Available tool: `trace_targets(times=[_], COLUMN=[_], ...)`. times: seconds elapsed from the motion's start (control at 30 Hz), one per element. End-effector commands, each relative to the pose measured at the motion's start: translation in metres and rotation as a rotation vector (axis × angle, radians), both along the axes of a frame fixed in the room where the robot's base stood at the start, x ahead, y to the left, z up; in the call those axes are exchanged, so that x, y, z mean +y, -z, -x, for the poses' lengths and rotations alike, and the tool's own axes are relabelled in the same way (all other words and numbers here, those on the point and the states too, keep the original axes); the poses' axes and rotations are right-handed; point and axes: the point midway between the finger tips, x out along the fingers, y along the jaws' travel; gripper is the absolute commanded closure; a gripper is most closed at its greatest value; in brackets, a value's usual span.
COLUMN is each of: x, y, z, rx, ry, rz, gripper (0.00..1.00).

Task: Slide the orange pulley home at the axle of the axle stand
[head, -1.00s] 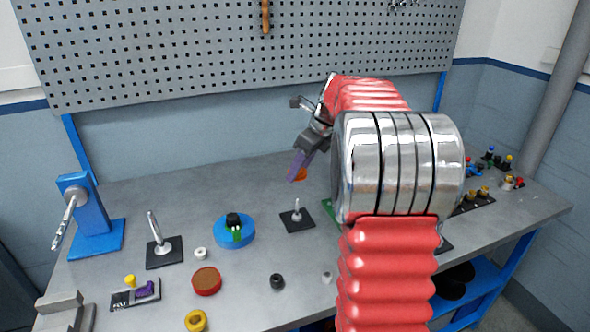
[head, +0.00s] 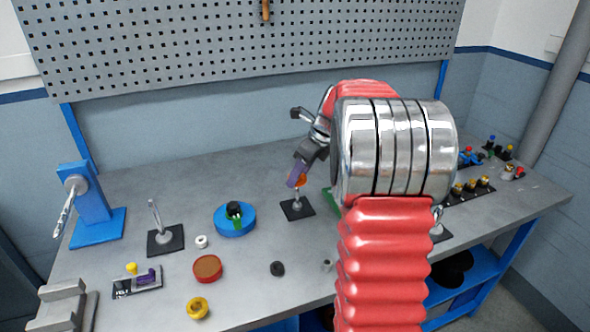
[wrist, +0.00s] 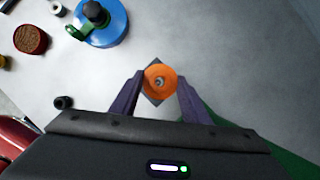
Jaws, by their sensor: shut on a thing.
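The orange pulley (wrist: 153,91) is held between the two purple fingers of my gripper (wrist: 160,77); in the head view only a bit of its orange (head: 302,179) shows beside the fingers. A small stand with a black square base (head: 304,212) and an upright metal axle (head: 296,195) is directly below the pulley. In the wrist view a grey metal tip shows in the pulley's hole, with a dark corner of the base (wrist: 154,61) behind. The pulley is at the axle's top; I cannot tell how far the axle is inside it.
A blue disc (head: 234,221) with a black knob stands left of the stand. Another black-based stand with a tilted rod (head: 165,240) and a blue bracket (head: 92,205) are farther left. A red-brown puck (head: 207,268) and yellow ring (head: 197,308) lie in front.

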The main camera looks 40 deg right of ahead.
Motion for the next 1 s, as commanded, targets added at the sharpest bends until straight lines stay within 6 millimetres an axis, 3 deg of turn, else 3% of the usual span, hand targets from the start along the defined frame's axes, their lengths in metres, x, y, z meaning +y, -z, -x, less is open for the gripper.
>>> trace_targets(times=[0.23, 1.0], x=[0.0000, 0.0011], y=[0.0095, 0.0127], z=[-0.0002, 0.0020], rx=[-0.001, 0.000], ry=[-0.001, -0.001], rz=[0.001, 0.000], gripper=[0.86, 0.86])
